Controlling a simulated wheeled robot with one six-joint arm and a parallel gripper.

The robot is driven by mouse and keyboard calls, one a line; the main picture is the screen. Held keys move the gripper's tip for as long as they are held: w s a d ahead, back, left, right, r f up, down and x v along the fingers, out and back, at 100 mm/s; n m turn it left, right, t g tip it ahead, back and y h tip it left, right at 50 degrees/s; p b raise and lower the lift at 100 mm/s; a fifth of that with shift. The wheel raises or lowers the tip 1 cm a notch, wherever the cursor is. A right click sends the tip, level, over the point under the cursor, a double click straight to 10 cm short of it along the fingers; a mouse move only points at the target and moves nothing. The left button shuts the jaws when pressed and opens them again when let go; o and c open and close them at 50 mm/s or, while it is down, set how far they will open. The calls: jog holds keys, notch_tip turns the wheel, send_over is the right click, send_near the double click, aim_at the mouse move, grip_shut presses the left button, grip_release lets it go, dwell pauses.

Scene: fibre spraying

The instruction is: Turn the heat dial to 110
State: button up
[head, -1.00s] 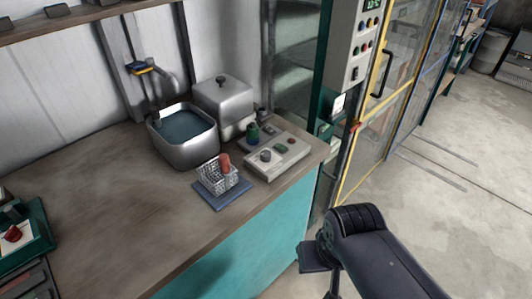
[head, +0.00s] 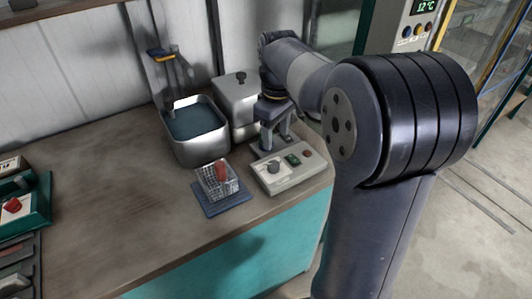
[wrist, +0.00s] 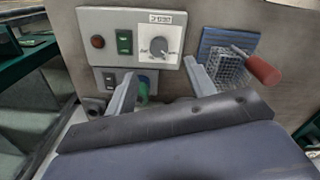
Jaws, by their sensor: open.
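The heat dial (head: 273,166) is a dark round knob on a pale control box (head: 296,176) at the bench's right end. In the wrist view the dial (wrist: 157,46) sits on a white scale plate, its printed numbers too small to read. My gripper (head: 276,146) is open and points down behind the box. In the wrist view its two fingers (wrist: 163,68) stand apart, just short of the dial and not around it. A green knob-like thing (wrist: 146,83) shows between the fingers, partly hidden. The dial's exact setting cannot be read.
A wire basket with a red handle (head: 222,174) stands on a blue mat (head: 208,208) left of the box. A water-filled metal tank (head: 203,150) and a lidded metal box (head: 222,92) stand behind. A display (head: 426,6) reads 12°C. The bench's left middle is clear.

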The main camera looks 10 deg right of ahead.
aim_at(273, 164)
jog(key=f, duration=0.7)
jog(key=w+f, duration=0.1)
jog(key=f, duration=0.2)
jog(key=shift+f, duration=0.4)
jog(key=shift+a, duration=0.1)
jog(key=c, duration=1)
